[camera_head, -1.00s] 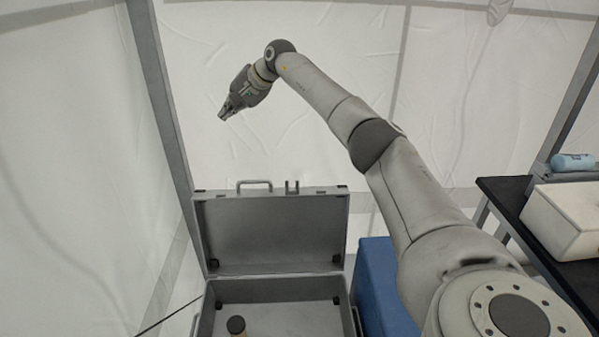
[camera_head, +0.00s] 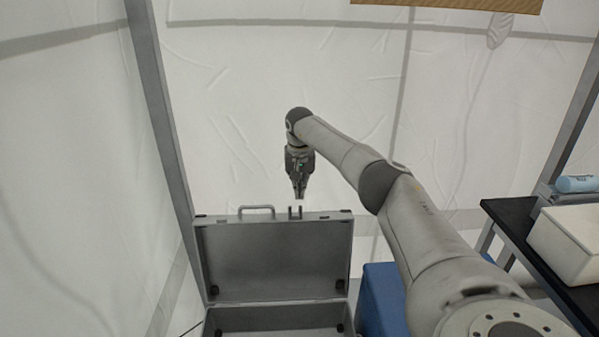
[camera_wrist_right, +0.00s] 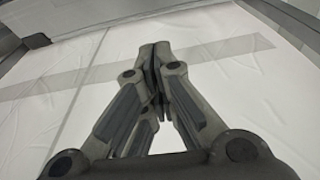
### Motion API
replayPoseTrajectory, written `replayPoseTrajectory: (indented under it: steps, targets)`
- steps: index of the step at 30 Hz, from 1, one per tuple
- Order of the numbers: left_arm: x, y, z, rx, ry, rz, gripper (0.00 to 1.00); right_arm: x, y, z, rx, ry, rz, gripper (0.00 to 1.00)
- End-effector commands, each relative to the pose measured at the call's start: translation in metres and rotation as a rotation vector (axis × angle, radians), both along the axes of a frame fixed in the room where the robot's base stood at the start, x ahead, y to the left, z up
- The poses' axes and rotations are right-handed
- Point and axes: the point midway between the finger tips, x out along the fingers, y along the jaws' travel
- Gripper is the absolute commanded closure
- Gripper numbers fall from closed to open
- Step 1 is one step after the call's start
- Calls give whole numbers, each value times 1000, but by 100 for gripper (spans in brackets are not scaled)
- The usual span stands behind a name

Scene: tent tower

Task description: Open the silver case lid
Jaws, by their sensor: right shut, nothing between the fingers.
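The silver case (camera_head: 275,322) stands open at the lower middle of the head view. Its lid (camera_head: 273,262) is raised about upright, with the handle (camera_head: 256,209) and a latch (camera_head: 295,213) on its top edge. My right gripper (camera_head: 299,196) is shut and empty, pointing down just above the lid's top edge near the latch. I cannot tell whether it touches the lid. In the right wrist view the fingers (camera_wrist_right: 155,50) meet at their tips with nothing between them. The lower part of the case is cut off by the frame. My left gripper is not in view.
A blue box (camera_head: 382,300) stands right of the case, partly behind my right arm. A black table (camera_head: 515,222) at the right holds a white box (camera_head: 570,240) and a light blue roll (camera_head: 577,184). White tent walls and grey poles (camera_head: 165,110) surround the case.

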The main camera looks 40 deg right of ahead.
Motion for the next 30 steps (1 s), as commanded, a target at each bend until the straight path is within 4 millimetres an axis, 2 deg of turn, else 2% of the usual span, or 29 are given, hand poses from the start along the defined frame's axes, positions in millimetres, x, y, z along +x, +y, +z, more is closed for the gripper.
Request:
replayPoseTrajectory:
  steps: [1, 18, 30]
  targets:
    - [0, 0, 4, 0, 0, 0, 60, 1, 0, -11, 1, 4, -1, 100]
    - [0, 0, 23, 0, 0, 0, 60, -26, 21, -2, -1, -1, 1, 100]
    - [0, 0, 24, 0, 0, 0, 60, -29, 25, -2, 1, -1, -1, 100]
